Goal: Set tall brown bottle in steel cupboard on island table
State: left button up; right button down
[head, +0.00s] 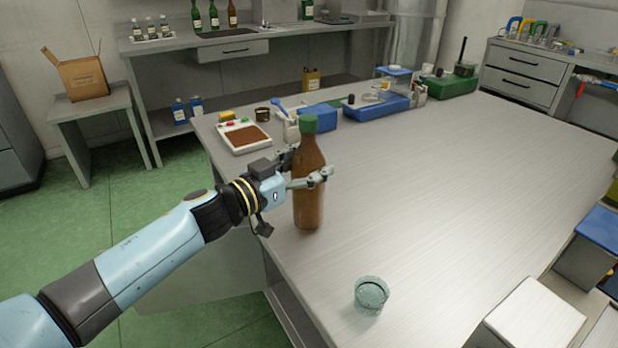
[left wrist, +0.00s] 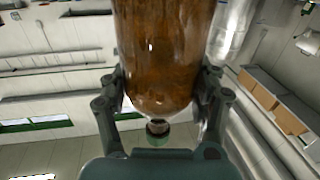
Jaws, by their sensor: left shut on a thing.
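The tall brown bottle (head: 309,195) with a green cap is upright at the near left part of the island table (head: 430,180). My left gripper (head: 308,180) is shut around its body from the left. Whether the bottle's base touches the tabletop or hangs just above it, I cannot tell. In the left wrist view the brown bottle (left wrist: 165,50) fills the space between the two fingers of my left gripper (left wrist: 160,95), with its green cap at the lower middle. My right gripper is not in view.
A clear glass cup (head: 371,294) stands near the table's front edge. A white tray (head: 262,148) with brown contents, blue cases (head: 378,106) and a green case (head: 450,86) line the far side. The table's middle is bare. A white-topped stool (head: 535,315) stands at lower right.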

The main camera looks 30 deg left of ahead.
pick_arm(q)
jog(key=shift+f, duration=0.65)
jog(key=shift+w+r, duration=0.1)
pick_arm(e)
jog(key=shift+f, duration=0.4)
pick_arm(q)
jog(key=o, duration=1.7)
jog(key=shift+f, duration=0.25)
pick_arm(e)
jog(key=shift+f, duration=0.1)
